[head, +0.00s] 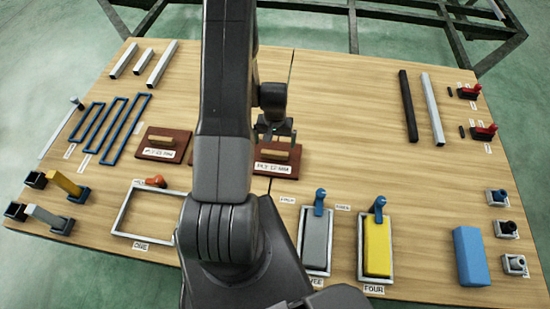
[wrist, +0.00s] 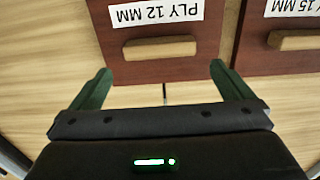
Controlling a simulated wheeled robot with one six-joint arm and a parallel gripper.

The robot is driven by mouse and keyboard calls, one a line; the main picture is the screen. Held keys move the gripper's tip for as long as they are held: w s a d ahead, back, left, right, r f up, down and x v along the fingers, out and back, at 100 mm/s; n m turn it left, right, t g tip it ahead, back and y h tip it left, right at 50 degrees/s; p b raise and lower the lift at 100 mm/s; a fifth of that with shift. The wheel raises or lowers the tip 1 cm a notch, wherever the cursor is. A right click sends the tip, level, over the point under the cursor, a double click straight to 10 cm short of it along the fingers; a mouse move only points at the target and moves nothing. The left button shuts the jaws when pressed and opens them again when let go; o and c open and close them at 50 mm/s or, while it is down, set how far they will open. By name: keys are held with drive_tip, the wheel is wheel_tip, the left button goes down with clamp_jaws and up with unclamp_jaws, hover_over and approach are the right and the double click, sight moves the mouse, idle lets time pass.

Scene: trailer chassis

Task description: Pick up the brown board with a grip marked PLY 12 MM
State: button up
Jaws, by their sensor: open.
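The brown board marked PLY 12 MM (wrist: 108,52) fills the upper middle of the wrist view. Its label is upside down there, and its lighter wooden grip (wrist: 160,48) lies across it, nearer to me than the label. In the head view this board (head: 291,157) is right of my arm, which hides part of it. My gripper (wrist: 160,85) is open and empty, its fingertips apart and a little short of the grip in the wrist view. In the head view my gripper (head: 275,132) is over the board's far edge.
Framed trays with a grey block (head: 316,240) and a yellow block (head: 377,245) stand nearer.

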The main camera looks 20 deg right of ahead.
sight(275, 152)
drive_tip(key=shift+s+a+f+b, duration=0.1)
drive_tip(key=shift+f+b, duration=0.1)
drive_tip(key=shift+f, duration=1.55)
drive_tip(key=shift+s+a+f+b, duration=0.1)
drive_tip(key=shift+f+b, duration=0.05)
drive_tip(key=shift+f, duration=1.55)
drive_tip(key=shift+d, duration=0.1)
drive_tip(key=c, duration=0.9)
drive_tip(key=shift+r, duration=0.2)
drive_tip(key=shift+c, duration=0.2)
